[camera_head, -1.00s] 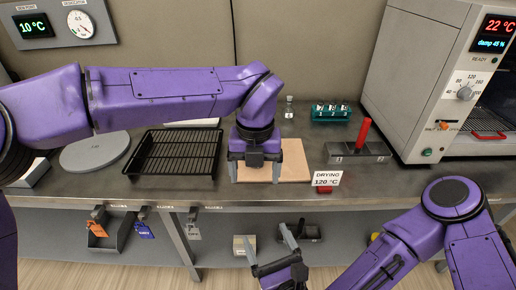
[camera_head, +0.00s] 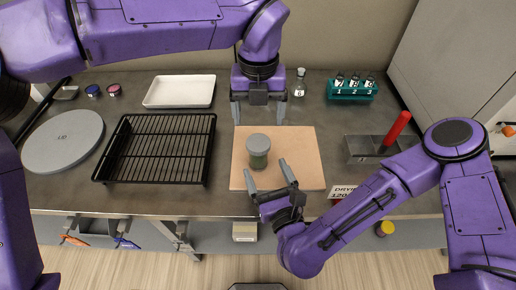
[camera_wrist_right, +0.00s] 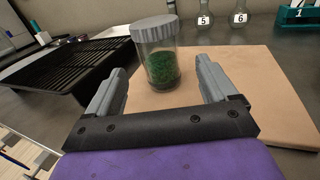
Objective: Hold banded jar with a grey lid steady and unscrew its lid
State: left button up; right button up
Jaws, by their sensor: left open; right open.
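The jar with a grey lid (camera_head: 258,150) stands upright on a tan board (camera_head: 305,165). In the right wrist view the jar (camera_wrist_right: 160,65) is clear glass with green granules inside and a ribbed grey lid (camera_wrist_right: 154,28); I cannot make out a band. My right gripper (camera_head: 268,175) is open on the near side of the jar, its fingers pointing toward it. In the wrist view the jar is ahead, beyond the fingertips and between their lines. My left gripper (camera_head: 258,110) is open and empty, beyond the jar at the board's far edge, fingers pointing down.
A black wire rack (camera_head: 160,148) lies left of the board, with a white tray (camera_head: 180,91) behind it. A flask (camera_head: 299,84) stands near my left gripper. A green vial rack (camera_head: 352,90) and a grey holder with a red handle (camera_head: 397,128) are at right.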

aim_at(262, 161)
pick_arm(q)
jog(key=shift+s+r, duration=0.15)
jog(key=shift+s, duration=0.25)
pick_arm(e)
jog(key=x, duration=0.3)
jog(key=shift+w+r, duration=0.2)
pick_arm(q)
jog(key=shift+w+f, duration=0.2)
jog(key=shift+w, duration=0.3)
pick_arm(e)
jog(key=x, duration=0.4)
jog(key=shift+w+a+f, duration=0.1)
jog(key=shift+w+f, duration=0.15)
jog(key=shift+w, duration=0.1)
pick_arm(q)
jog(key=shift+s+r, duration=0.1)
jog(key=shift+s, duration=0.1)
pick_arm(e)
jog(key=shift+w+a+r, duration=0.1)
jog(key=shift+w, duration=0.1)
